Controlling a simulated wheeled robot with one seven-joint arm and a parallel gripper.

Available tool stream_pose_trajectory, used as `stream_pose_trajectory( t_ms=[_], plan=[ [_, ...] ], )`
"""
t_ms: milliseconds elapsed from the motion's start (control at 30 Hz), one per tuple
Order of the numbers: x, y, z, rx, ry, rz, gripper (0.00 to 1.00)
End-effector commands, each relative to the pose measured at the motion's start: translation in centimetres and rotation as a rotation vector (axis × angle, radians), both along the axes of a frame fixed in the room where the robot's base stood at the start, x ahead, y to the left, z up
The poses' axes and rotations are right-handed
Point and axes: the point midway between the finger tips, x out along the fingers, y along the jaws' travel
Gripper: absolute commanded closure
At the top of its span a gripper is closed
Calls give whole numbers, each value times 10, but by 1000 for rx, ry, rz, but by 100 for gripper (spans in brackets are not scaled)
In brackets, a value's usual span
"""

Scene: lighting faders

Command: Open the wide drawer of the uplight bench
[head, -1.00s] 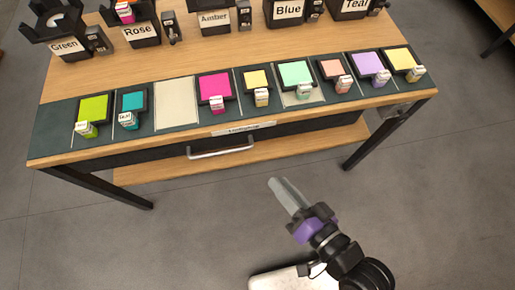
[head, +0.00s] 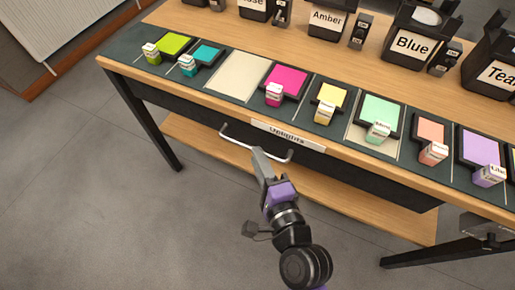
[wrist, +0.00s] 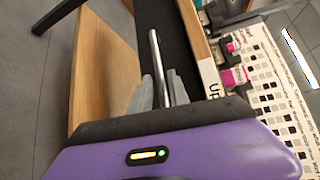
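The uplight bench (head: 345,152) has a dark wide drawer (head: 190,113) under its labelled front edge. The drawer looks closed. Its silver bar handle (head: 236,140) runs along the drawer front below the "Uplights" label (head: 288,135). My gripper (head: 260,153) is at the middle of the handle in the head view and hides part of it. In the wrist view, the handle (wrist: 156,55) runs between the two grey fingers of my gripper (wrist: 160,88). The fingers look parted, with a narrow gap on each side of the bar. Contact cannot be made out.
Coloured tiles with small labelled blocks line the bench top, and one pale pad (head: 238,77) is bare. Black holders such as Blue (head: 412,45) stand behind. A wooden lower shelf (head: 205,143) lies under the drawer. The floor (head: 90,200) in front is clear.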

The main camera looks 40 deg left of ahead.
Motion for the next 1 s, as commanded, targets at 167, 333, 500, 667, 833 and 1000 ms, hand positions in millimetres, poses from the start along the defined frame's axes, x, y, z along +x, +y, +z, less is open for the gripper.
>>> stream_pose_trajectory(
  t_ms=[167, 333, 500, 667, 833, 1000],
  plan=[
    [13, 23, -4, 0, -2, 1, 78],
    [20, 33, -6, -1, -2, -1, 78],
    [21, 35, -7, -2, 0, -2, 78],
    [21, 35, -7, -2, -1, -2, 82],
    [21, 35, -7, -2, -1, -2, 100],
    [21, 35, -7, -2, -1, -2, 100]
  ],
)
